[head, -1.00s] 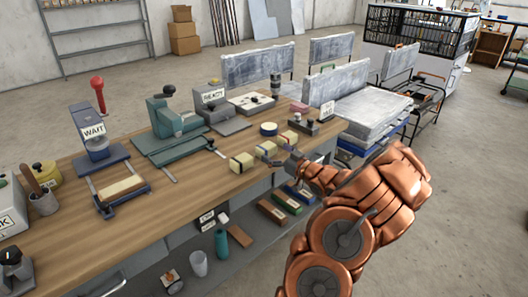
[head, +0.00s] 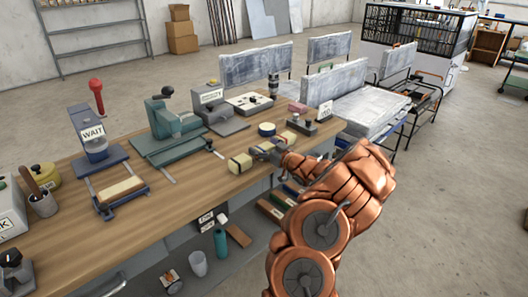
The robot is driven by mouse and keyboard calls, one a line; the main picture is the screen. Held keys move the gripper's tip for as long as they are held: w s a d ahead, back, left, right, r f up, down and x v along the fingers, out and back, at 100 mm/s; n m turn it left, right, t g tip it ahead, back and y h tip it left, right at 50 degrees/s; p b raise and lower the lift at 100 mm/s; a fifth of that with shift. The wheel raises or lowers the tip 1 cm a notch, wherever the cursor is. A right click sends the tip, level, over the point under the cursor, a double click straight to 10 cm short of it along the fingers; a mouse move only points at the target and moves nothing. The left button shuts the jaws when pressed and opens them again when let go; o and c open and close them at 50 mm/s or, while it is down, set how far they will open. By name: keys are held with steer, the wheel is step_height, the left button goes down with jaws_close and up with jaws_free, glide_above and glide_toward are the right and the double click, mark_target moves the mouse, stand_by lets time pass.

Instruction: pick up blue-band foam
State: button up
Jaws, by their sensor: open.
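Small pale-yellow foam blocks with narrow bands sit in a row near the bench's right front part. The left foam block (head: 240,163) shows a dark band; I cannot make out its colour. The far foam block (head: 288,137) shows beyond my gripper. The middle block is mostly hidden by the gripper, so I cannot tell which block has the blue band. My gripper (head: 260,151) is open, at the middle block's place, just right of the left block. Whether it touches a block is not clear.
A grey block with knobs (head: 302,126) and a small white sign (head: 325,110) stand to the right. The green press (head: 172,128) is to the left. The wooden bench top (head: 195,190) is clear in front left.

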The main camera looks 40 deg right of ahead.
steer(key=shift+c, duration=0.2)
steer(key=c, duration=0.9)
steer(key=shift+o, duration=0.2)
